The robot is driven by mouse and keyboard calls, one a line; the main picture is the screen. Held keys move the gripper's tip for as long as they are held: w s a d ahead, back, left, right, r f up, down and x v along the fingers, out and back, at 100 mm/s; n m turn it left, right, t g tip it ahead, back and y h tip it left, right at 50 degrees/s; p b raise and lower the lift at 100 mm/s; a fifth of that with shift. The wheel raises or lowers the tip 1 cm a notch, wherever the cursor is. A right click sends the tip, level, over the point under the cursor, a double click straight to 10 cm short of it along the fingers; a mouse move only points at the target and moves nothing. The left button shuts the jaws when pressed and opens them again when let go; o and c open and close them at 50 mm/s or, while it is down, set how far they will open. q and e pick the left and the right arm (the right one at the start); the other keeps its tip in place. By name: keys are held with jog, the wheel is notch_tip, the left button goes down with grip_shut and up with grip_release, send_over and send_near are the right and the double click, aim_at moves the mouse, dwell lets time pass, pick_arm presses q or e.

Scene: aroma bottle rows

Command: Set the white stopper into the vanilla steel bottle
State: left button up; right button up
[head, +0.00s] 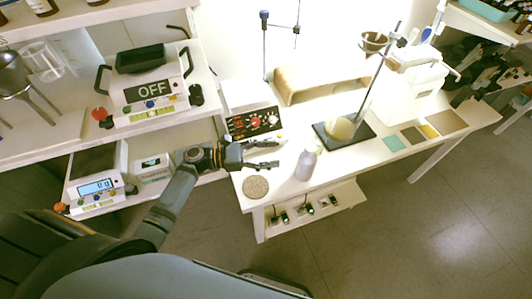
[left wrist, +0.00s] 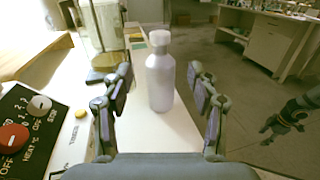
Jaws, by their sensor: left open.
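A pale grey-white bottle (head: 306,166) stands upright near the front edge of the white table. It also shows in the left wrist view (left wrist: 160,82), with a white knob-like top (left wrist: 158,37) on its neck; this looks like the white stopper. I cannot read any label. My left gripper (head: 278,154) is open and empty, just left of the bottle, its fingers pointing at it. In the left wrist view the bottle stands centred beyond the spread fingers (left wrist: 160,78), apart from them. A dark gripper, apparently my right one (left wrist: 268,133), shows small over the floor.
A round cork-coloured mat (head: 256,187) lies at the table's front left corner. A hotplate panel (head: 253,122) is behind my left gripper. A stand with a dark base (head: 358,137) and several coloured squares (head: 412,135) are to the right. Scales (head: 98,184) stand on the left shelf.

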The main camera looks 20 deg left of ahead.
pick_arm(q)
jog(key=shift+s+a, duration=0.3)
jog(key=shift+a, duration=0.35)
